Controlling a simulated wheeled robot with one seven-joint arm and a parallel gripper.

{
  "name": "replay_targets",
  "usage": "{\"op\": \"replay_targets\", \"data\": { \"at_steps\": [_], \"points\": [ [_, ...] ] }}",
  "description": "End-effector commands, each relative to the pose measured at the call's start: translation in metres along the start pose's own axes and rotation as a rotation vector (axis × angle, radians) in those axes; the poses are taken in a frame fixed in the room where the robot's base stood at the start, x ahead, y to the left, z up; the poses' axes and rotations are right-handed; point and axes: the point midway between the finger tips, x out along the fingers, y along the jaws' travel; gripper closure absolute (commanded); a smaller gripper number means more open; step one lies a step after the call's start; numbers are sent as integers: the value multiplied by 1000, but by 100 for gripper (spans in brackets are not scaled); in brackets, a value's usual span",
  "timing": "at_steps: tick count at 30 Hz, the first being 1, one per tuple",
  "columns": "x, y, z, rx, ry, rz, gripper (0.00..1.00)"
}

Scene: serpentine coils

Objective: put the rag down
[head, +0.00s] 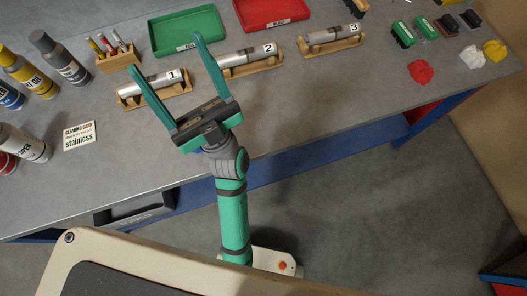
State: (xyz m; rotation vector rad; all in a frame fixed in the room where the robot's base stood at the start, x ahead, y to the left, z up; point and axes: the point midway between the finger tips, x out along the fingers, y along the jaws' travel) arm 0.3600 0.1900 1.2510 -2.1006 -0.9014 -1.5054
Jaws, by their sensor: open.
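My gripper (163,55) is wide open, with nothing seen between its green fingers, over the front of the workbench (330,95). Three crumpled rags lie at the bench's right end: a red rag (420,71), a white rag (472,56) and a yellow rag (494,50). They lie apart from my gripper, well to its right. The picture does not tell which of them the task means.
Metal cylinders marked 1 (160,80), 2 (245,57) and 3 (330,35) lie in wooden cradles near my gripper. A green tray (185,30) and a red tray (270,12) are behind. Bare bench lies right of my gripper.

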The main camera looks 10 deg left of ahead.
Motion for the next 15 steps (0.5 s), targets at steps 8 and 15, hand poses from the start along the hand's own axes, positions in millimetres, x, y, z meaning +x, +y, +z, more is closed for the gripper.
{"op": "replay_targets", "data": {
  "at_steps": [8, 15],
  "points": [
    [-97, 51, 17, -109, -271, 333, 32],
    [-199, 70, 15, -204, -561, 550, 32]
  ]
}}
